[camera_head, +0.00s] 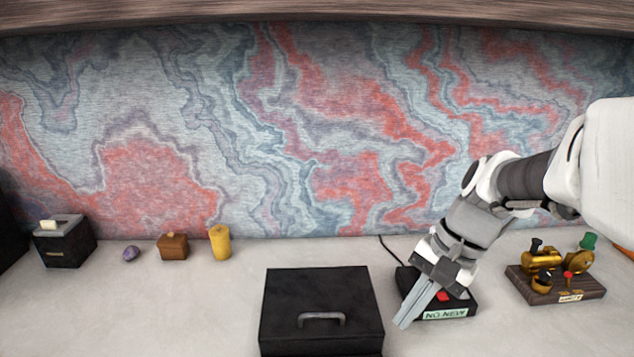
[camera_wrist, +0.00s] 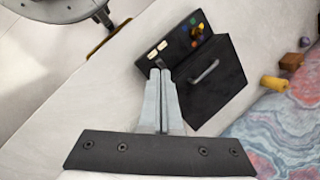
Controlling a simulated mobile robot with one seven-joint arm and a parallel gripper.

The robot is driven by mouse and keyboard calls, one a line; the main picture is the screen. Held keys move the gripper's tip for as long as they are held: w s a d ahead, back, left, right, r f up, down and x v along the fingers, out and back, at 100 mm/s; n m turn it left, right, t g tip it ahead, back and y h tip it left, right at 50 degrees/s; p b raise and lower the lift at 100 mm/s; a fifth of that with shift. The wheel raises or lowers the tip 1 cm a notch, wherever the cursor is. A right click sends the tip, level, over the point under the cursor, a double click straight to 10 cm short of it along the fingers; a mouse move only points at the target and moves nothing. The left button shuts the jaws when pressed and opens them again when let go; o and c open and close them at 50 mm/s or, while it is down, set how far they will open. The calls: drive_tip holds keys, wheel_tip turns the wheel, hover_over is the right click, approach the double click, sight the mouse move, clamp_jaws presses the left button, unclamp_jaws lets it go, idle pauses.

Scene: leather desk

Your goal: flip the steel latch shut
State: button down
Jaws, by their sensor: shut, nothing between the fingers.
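A black box (camera_head: 322,290) stands at the front middle of the desk. A bent grey metal handle (camera_head: 320,317) is on its lid; the handle also shows in the wrist view (camera_wrist: 205,72). A panel with coloured knobs (camera_wrist: 190,35) adjoins the box in the wrist view. I cannot make out for sure which part is the steel latch; a small dark grey piece by my fingertips is partly hidden. My gripper (camera_head: 404,322) is shut and empty, pointing down right of the box. Its fingertips (camera_wrist: 161,74) overlap the panel's edge in the wrist view; contact is unclear.
A wooden board with brass parts (camera_head: 562,291) is at right. A black bin (camera_head: 65,243), purple stone (camera_head: 131,254), brown box (camera_head: 173,247) and yellow cylinder (camera_head: 220,243) line the back left. The front left is clear.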

drive_tip(key=w+d+f+m+y+b, duration=0.2)
drive_tip(key=w+d+f+m, duration=0.1)
drive_tip(key=f, duration=0.4)
drive_tip(key=w+d+f+m+y+b, duration=0.2)
drive_tip(key=w+d+f+m+y, duration=0.1)
drive_tip(key=d+f+m, duration=0.3)
wheel_tip(320, 180, down, 2)
drive_tip(key=shift+d+f+m+b, duration=0.1)
drive_tip(key=shift+d+m+b, duration=0.25)
drive_tip(key=shift+d, duration=0.3)
drive_tip(key=b+x, duration=0.2)
drive_tip(key=x, duration=0.8)
drive_tip(key=shift+s+b, duration=0.1)
drive_tip(key=shift+b, duration=0.3)
drive_tip(key=a, duration=0.2)
drive_tip(key=shift+a, duration=0.25)
drive_tip(key=shift+a+b, duration=0.3)
drive_tip(key=shift+a, duration=0.5)
drive_tip(key=shift+a, duration=2.3)
drive_tip(key=shift+p, duration=0.3)
